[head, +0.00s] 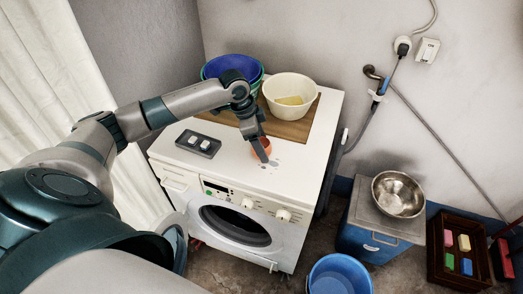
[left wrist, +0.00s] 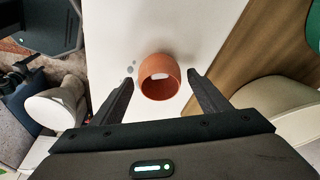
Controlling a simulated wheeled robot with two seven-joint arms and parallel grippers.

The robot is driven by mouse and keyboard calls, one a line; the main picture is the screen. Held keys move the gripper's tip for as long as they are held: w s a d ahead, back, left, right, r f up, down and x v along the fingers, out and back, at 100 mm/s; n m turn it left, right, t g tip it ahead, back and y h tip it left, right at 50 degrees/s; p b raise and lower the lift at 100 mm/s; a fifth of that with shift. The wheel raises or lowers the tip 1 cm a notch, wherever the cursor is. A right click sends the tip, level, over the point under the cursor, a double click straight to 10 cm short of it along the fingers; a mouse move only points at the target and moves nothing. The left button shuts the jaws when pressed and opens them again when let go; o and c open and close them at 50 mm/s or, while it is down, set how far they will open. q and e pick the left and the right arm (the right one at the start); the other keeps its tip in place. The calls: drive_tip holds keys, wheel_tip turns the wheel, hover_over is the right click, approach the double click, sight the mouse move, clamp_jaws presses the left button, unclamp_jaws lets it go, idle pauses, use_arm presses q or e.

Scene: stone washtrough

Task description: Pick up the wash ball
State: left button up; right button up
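The wash ball (head: 261,147) is a small orange, hollow, cup-like ball on the white top of the washing machine (head: 229,159), near its front edge. In the left wrist view the wash ball (left wrist: 159,77) shows its round opening with something pale inside. My left gripper (head: 262,152) points down at it, and a finger hides part of it in the head view. In the left wrist view my left gripper (left wrist: 160,80) is open, with one finger on each side of the ball and visible gaps between. My right gripper is not in view.
On the washer's brown board (head: 290,130) stand a cream bowl (head: 291,88) with a yellow item and blue and green basins (head: 233,66). A dark tray (head: 198,144) with two white pieces lies left of the ball. Grey marks spot the washer top beside it.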

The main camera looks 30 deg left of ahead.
use_arm(q)
drive_tip(key=c, duration=0.9)
drive_tip(key=shift+c, duration=0.2)
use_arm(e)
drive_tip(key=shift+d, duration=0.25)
use_arm(q)
drive_tip(key=shift+r, duration=0.2)
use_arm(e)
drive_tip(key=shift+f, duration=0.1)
use_arm(q)
drive_tip(key=shift+r+b, duration=0.5)
drive_tip(key=shift+r, duration=0.45)
drive_tip(key=shift+r+b, duration=0.35)
drive_tip(key=shift+r, duration=0.5)
drive_tip(key=d+r+b, duration=0.2)
drive_tip(key=d+r, duration=0.5)
drive_tip(key=d, duration=0.4)
drive_tip(key=shift+d+b, duration=0.35)
drive_tip(key=shift+b, duration=0.05)
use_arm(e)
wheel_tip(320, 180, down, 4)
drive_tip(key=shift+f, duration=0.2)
